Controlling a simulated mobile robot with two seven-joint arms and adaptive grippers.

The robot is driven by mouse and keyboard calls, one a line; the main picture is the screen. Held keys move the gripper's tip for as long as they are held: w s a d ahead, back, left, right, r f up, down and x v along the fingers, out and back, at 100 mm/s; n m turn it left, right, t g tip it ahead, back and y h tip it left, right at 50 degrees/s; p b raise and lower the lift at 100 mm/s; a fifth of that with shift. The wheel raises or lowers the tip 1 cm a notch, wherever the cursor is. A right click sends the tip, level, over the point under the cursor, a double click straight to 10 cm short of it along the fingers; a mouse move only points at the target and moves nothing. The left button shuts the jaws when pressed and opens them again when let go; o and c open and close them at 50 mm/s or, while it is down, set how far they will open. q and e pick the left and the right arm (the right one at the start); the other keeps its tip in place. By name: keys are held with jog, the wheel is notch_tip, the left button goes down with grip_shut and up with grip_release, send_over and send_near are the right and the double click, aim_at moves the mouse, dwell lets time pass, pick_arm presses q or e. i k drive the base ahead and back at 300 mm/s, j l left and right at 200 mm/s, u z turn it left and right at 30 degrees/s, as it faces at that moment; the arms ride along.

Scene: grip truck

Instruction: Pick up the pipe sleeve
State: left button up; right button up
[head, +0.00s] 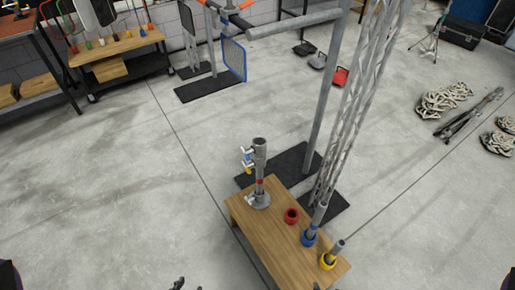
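A wooden bench (265,228) stands at the lower middle of the head view. On its far end stands an upright grey metal pipe (260,158) on a round base, with small clamps and a red band. Along the bench's right side are an empty-looking red ring holder (291,216), a blue ring holder (309,238) with a short grey tube (319,214) upright in it, and a yellow ring holder (328,262) with another grey tube (337,248), slightly tilted. I cannot tell which piece is the pipe sleeve. Dark tips of my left gripper (188,284) show at the bottom edge, apart from the bench.
A tall grey post (323,100) and a lattice truss (362,90) rise just behind the bench from black floor plates (285,165). A wheeled wooden-top cart (118,45) stands at upper left. Coiled ropes (445,100) lie at right. The floor left of the bench is clear.

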aim_at(259, 143)
jog(key=z, duration=0.75)
jog(key=i+j, duration=0.1)
jog(key=j, duration=0.35)
jog(key=i+j, duration=0.1)
jog(key=j, duration=0.35)
jog(key=i+j+u, duration=0.1)
jog(key=j, duration=0.35)
